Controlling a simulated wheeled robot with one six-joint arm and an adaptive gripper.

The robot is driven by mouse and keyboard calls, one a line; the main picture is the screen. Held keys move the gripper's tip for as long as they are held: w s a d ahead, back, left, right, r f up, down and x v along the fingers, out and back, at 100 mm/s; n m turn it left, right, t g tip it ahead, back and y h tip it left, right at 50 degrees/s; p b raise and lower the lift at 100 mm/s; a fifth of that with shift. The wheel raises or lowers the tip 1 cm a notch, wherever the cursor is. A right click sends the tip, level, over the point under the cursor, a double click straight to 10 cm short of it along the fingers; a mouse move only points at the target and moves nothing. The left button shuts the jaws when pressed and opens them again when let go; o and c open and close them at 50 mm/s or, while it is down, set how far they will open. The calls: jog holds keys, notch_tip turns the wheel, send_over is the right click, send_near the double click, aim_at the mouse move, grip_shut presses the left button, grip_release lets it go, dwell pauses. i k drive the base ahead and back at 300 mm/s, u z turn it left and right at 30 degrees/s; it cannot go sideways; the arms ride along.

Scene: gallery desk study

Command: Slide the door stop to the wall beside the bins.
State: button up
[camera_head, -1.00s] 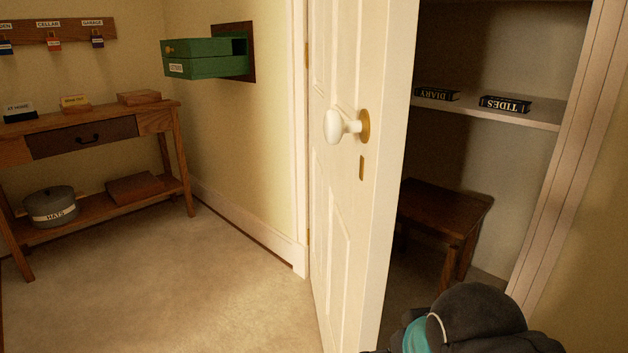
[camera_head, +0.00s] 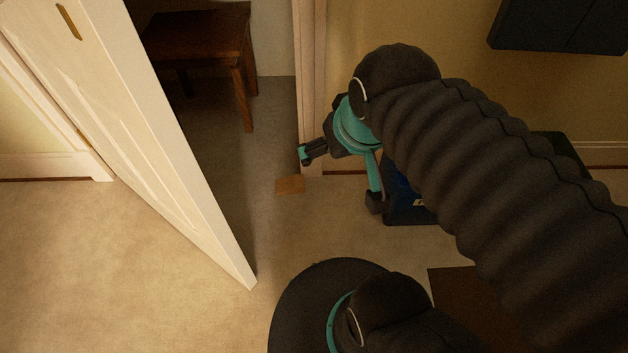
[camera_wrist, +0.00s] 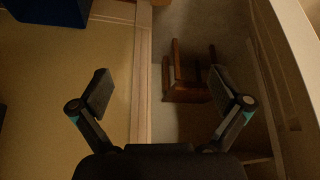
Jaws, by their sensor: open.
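The door stop looks like a small flat brown block (camera_head: 290,184). In the head view it lies on the floor at the foot of the door frame. My gripper (camera_head: 340,178) hangs to its right with its two fingers spread wide and nothing visible between them; one fingertip shows just above and right of the block. A dark blue bin (camera_head: 405,208) stands by the wall to the right, mostly hidden behind my arm. In the wrist view my gripper (camera_wrist: 160,92) is open, and I cannot make out the door stop there.
The white door (camera_head: 150,140) stands ajar on the left. A wooden stool (camera_head: 200,35) is in the closet behind it. The door frame (camera_head: 310,90) rises close to my gripper. A dark box (camera_head: 560,25) is at the upper right wall.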

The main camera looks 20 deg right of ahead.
aim_at(296, 183)
jog(key=u, duration=3.15)
jog(key=k, duration=0.55)
jog(key=z, duration=2.5)
jog(key=i, duration=0.5)
